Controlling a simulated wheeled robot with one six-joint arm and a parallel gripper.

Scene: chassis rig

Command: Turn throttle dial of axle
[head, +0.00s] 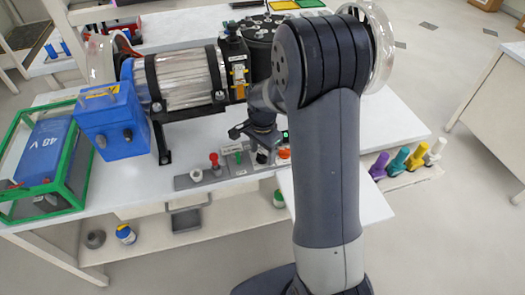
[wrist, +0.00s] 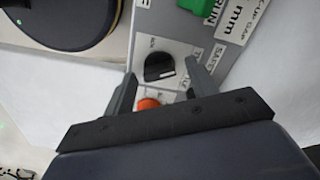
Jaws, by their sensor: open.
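A black dial (wrist: 158,67) with a pale marker line sits on a light plate of the grey control panel. In the wrist view my gripper (wrist: 160,71) is open, with one finger on each side of the dial. I cannot tell whether the fingers touch it. An orange button (wrist: 148,103) sits closer to my gripper's palm, also between the fingers. In the head view the dial (head: 262,157) is a small dark shape on the panel (head: 225,172), below my gripper. The fingertips are hard to make out there. Which label belongs to the dial is unclear.
A red knob (head: 214,158) and a green switch (head: 238,157) share the panel. A large clear-cased cylinder (head: 188,78) and a blue box (head: 110,122) stand behind and left. A green-framed case (head: 68,150) is far left. Coloured handles (head: 397,162) stand on the right.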

